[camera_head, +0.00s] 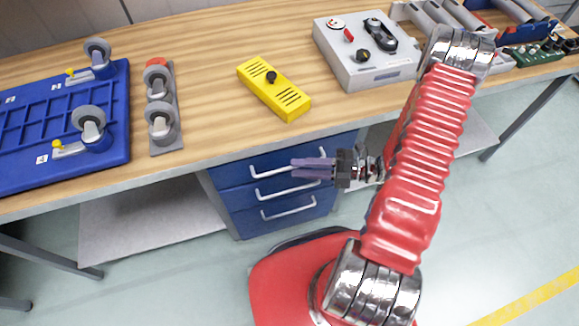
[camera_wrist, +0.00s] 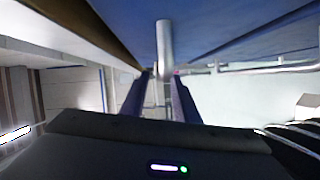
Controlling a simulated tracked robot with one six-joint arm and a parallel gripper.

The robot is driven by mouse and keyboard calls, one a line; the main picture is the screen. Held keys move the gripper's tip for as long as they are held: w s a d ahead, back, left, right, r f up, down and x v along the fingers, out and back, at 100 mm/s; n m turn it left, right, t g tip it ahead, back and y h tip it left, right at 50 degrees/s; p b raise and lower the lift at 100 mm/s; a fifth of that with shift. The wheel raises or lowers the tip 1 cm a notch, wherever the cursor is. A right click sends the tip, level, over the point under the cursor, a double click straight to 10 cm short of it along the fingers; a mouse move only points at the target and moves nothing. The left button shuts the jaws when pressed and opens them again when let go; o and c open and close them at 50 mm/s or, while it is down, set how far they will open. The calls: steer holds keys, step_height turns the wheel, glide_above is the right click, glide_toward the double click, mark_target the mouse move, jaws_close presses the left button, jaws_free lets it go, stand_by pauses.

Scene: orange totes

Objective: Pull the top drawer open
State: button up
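The blue drawer unit (camera_head: 238,210) sits under the workbench, with three drawers and pale bar handles. The top drawer (camera_head: 232,176) looks flush with the ones below. Its handle (camera_head: 268,172) runs across its front; the right part is partly hidden by my gripper. My gripper (camera_head: 296,168) reaches in from the right, its two purple fingers at the right part of that handle. In the wrist view, a pale bar of the handle (camera_wrist: 164,45) lies at the fingertips (camera_wrist: 163,76), between the two fingers. A gap shows between the fingers; I see no firm grip on the bar.
The wooden bench top (camera_head: 205,75) overhangs the drawers. On it are a blue tray with casters (camera_head: 60,165), a yellow control box (camera_head: 272,90) and a grey control box (camera_head: 350,72). Lower shelves flank the drawer unit. The floor in front of the drawers is partly taken by my red base.

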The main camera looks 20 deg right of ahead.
mark_target(289, 167)
steer(key=shift+x, duration=2.05)
steer(key=shift+c, duration=0.3)
jaws_close()
steer(key=shift+d, duration=0.2)
steer(key=shift+s+a+f, duration=0.1)
steer(key=shift+a, duration=0.05)
